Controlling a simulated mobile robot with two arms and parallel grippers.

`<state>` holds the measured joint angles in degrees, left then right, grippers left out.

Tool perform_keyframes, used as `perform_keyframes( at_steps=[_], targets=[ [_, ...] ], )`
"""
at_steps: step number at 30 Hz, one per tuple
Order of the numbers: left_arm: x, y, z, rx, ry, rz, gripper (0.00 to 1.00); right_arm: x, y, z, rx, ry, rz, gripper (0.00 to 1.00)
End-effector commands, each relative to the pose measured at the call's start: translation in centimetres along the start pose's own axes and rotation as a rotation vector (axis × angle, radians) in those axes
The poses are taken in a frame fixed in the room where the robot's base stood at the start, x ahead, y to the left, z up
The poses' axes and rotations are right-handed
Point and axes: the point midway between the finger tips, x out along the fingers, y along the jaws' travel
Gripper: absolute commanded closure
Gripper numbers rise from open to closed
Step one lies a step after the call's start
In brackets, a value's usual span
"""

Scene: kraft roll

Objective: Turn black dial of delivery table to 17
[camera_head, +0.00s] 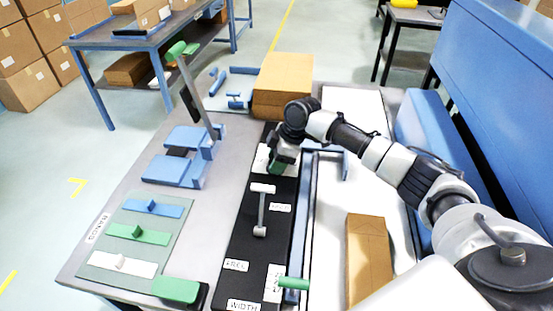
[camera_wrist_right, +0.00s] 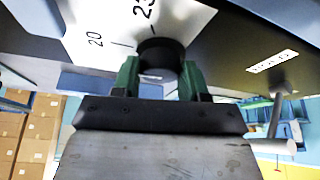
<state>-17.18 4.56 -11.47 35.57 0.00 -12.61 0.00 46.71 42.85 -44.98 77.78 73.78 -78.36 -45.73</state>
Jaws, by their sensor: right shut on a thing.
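My right gripper (camera_head: 276,166) reaches down to the far part of the black panel (camera_head: 240,240) on the delivery table. In the right wrist view its two green fingers (camera_wrist_right: 160,78) are shut on the black dial (camera_wrist_right: 161,50), one on each side. A white scale plate (camera_wrist_right: 120,22) lies behind the dial, with the numbers 20 and 23 readable. The dial's pointer and the number 17 cannot be made out. In the head view the gripper hides the dial. My left gripper is not in view.
A lever (camera_head: 262,210) with a white handle stands on the panel nearer me. A tall green-tipped lever (camera_head: 192,85) rises to the left. A cardboard box (camera_head: 283,84) stands just beyond the gripper, and a brown packet (camera_head: 368,258) lies on the right.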

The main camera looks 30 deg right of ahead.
Motion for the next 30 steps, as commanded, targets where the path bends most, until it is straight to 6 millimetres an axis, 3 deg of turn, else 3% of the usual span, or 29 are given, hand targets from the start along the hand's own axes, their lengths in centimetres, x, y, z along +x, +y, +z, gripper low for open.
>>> perform_keyframes(
  at_steps=[11, 30],
  targets=[
    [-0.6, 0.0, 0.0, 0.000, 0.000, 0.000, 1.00, 0.0, 0.1, -0.1, -0.289, 0.002, -0.122, 0.80],
    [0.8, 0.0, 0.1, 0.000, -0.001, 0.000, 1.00, 0.1, 0.3, -0.2, -0.777, 0.002, -0.321, 0.80]
  ],
)
